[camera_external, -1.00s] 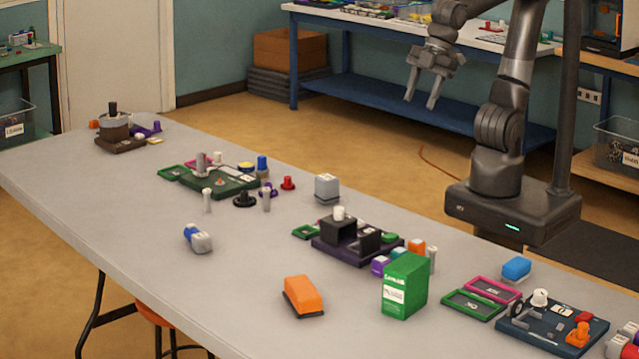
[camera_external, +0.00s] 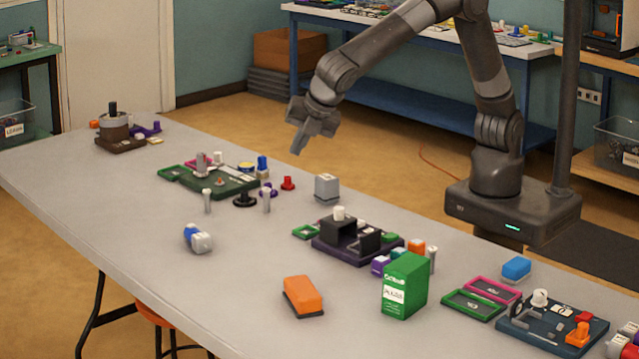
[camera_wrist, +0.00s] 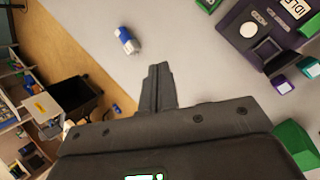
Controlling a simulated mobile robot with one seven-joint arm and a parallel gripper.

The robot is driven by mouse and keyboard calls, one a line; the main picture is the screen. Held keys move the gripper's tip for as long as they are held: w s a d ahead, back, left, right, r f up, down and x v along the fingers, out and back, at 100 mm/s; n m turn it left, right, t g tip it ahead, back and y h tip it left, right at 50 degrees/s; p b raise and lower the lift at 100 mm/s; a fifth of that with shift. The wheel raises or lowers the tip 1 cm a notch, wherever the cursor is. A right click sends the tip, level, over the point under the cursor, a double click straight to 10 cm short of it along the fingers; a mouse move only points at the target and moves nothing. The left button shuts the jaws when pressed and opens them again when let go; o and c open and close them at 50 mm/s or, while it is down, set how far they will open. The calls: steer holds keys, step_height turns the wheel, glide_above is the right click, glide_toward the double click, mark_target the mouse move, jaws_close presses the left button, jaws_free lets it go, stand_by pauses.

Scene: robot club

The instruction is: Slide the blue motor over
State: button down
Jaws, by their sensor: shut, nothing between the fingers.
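The blue motor (camera_external: 198,238), a small blue and pale grey cylinder lying on its side, rests alone on the near left part of the table. It also shows in the wrist view (camera_wrist: 127,40), up and left of the fingertips and apart from them. My gripper (camera_external: 300,146) is in the air above the far side of the table, pointing down, with its fingers together and empty. In the wrist view my gripper (camera_wrist: 159,72) shows its closed fingers pointing toward the pale tabletop.
An orange block (camera_external: 302,297) and a green box (camera_external: 405,286) stand near the table's front. A dark purple station (camera_external: 345,251), a grey block (camera_external: 326,188) and a green board (camera_external: 222,184) with several pegs stand farther back. The tabletop around the motor is clear.

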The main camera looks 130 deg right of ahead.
steer(key=w+d+f+n+h, duration=0.1)
steer(key=w+d+f+n, duration=0.1)
steer(key=w+f, duration=0.3)
steer(key=w+d+f+n+h, duration=0.2)
steer(key=w+f+n, duration=0.1)
steer(key=f, duration=0.5)
steer(key=w+d+f+n+g+h, duration=0.1)
steer(key=w+d+f+n+h, duration=0.1)
steer(key=w+f, duration=0.4)
steer(key=shift+w+f+n, duration=0.35)
steer(key=shift+f+n, duration=0.1)
steer(key=shift+n, duration=0.15)
steer(key=shift+d+f+h, duration=0.1)
steer(key=shift+h, duration=0.2)
glide_toward(198, 231)
steer(key=d, duration=0.2)
steer(key=d+f, duration=0.2)
steer(key=d, duration=0.1)
steer(key=shift+w+d, duration=0.1)
steer(key=shift+d, duration=0.2)
steer(key=shift+f, duration=0.9)
